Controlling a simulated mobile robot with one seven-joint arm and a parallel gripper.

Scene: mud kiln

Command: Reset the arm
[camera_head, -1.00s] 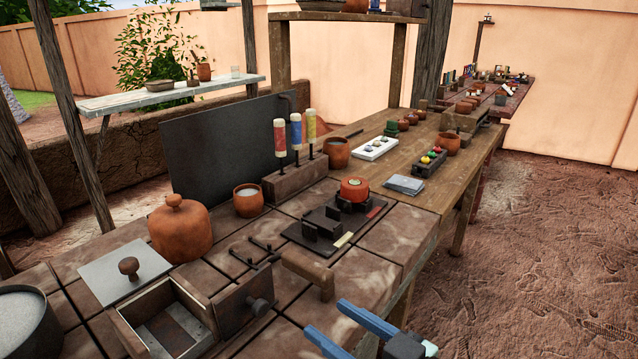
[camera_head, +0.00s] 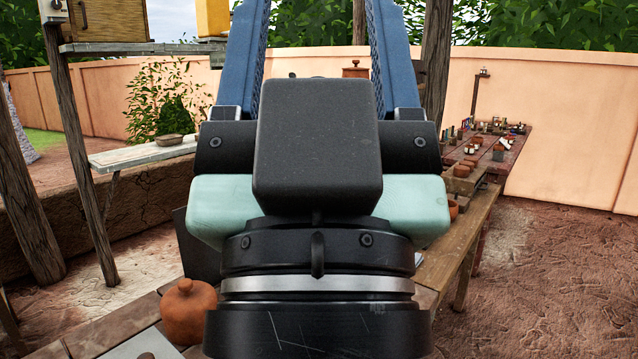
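My gripper (camera_head: 318,60) fills the middle of the head view, seen from behind. Its black wrist and pale green sides are close to the camera. Its two blue fingers point up and away and stand wide apart, with their tips beyond the top edge of the picture. I see nothing held between the fingers in the part that shows. My gripper hides most of the workbench behind it.
A clay lidded pot (camera_head: 189,312) stands on the tiled bench at lower left. The wooden table (camera_head: 462,240) runs back at right toward a far table (camera_head: 510,150) with small items. A pale shelf (camera_head: 140,152) stands at left. Bare ground lies at right.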

